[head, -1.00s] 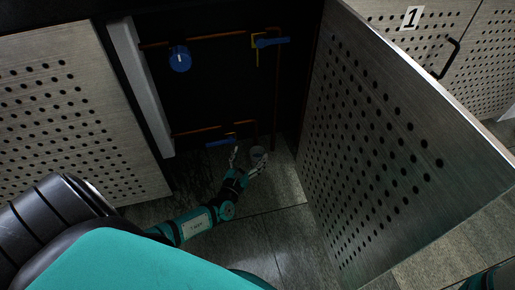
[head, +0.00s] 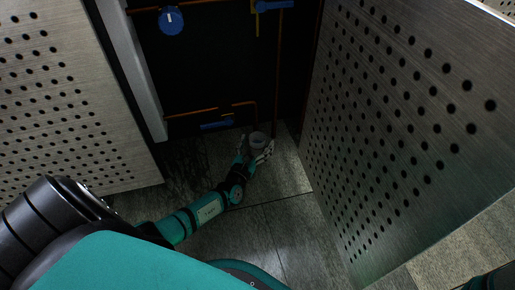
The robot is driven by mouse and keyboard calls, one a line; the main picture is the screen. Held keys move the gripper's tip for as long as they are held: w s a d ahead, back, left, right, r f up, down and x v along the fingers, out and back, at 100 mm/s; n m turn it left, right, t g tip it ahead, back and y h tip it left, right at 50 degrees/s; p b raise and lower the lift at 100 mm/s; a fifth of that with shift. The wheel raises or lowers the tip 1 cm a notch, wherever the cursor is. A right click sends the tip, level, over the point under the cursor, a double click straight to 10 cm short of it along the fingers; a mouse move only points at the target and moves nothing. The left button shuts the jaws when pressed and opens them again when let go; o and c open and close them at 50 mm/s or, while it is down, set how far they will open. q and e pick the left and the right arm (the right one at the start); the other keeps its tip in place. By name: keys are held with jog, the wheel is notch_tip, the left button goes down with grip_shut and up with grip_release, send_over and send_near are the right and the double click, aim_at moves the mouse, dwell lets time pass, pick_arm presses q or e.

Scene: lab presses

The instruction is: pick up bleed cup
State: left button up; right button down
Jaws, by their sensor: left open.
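The bleed cup (head: 257,138) is a small grey, round cup on the floor inside the open cabinet, below the copper pipes. My left gripper (head: 255,148) reaches in low from the left with its fingers spread open. One finger is on the cup's left and the other on its right front, so the cup sits at or just beyond the gap between the fingertips. I cannot tell whether the fingers touch it. My right gripper does not show.
An open perforated metal door (head: 400,120) stands to the right of the arm. A perforated panel (head: 70,110) stands at the left. Copper pipes with a blue round gauge (head: 171,20) and a blue valve handle (head: 217,125) run above the cup. The tiled floor (head: 290,230) in front is clear.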

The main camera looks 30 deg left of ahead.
pick_arm(q)
jog(key=shift+w+a, duration=0.15)
jog(key=shift+w, duration=0.6)
jog(key=c, duration=1.3)
